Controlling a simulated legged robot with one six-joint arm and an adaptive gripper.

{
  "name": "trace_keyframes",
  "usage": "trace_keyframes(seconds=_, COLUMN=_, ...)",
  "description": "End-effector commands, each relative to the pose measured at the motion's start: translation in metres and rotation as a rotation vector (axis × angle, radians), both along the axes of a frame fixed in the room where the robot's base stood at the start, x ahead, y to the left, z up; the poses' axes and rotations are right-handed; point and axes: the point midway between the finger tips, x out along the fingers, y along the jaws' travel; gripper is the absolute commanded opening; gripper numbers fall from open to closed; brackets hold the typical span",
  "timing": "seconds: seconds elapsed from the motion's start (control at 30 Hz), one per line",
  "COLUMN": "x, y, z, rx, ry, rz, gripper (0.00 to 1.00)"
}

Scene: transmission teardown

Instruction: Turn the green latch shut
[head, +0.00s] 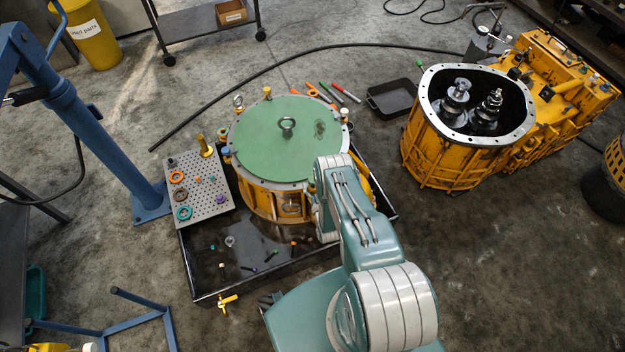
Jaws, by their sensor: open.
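A round yellow housing (262,200) with a flat green lid (265,135) stands in a black tray (205,295). A lifting eye (287,125) sits in the middle of the lid. Small coloured fittings stand around the rim, among them a yellow one (267,92) at the back and a blue one (226,152) at the left. I cannot make out a green latch. My arm covers the right front of the housing, and its wrist is close to that side. My gripper is hidden behind the arm.
A perforated board (205,205) with coloured rings lies left of the housing. Small loose parts lie in the tray's front. An open yellow gearbox (430,150) with shafts stands at the right. A blue stand (90,120) is at the left. A black cable crosses the floor behind.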

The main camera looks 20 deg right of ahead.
Motion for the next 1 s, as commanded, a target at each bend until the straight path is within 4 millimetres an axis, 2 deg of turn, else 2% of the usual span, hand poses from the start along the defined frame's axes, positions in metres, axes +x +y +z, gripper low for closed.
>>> trace_keyframes(seconds=0.2, x=0.018, y=-0.003, z=0.0, rx=0.001, ry=0.0, rz=0.0, gripper=0.82)
trace_keyframes(seconds=0.47, x=0.02, y=-0.003, z=0.0, rx=0.001, ry=0.001, rz=0.0, gripper=0.82)
trace_keyframes(seconds=0.57, x=0.02, y=-0.003, z=0.0, rx=0.001, ry=0.001, rz=0.0, gripper=0.42)
trace_keyframes(seconds=0.6, x=0.02, y=-0.003, z=0.0, rx=0.001, ry=0.001, rz=0.0, gripper=0.24)
trace_keyframes(seconds=0.67, x=0.02, y=-0.003, z=0.0, rx=0.001, ry=0.001, rz=0.0, gripper=0.0)
trace_keyframes(seconds=1.0, x=0.021, y=-0.004, z=0.0, rx=0.0, ry=0.002, rz=0.016, gripper=0.0)
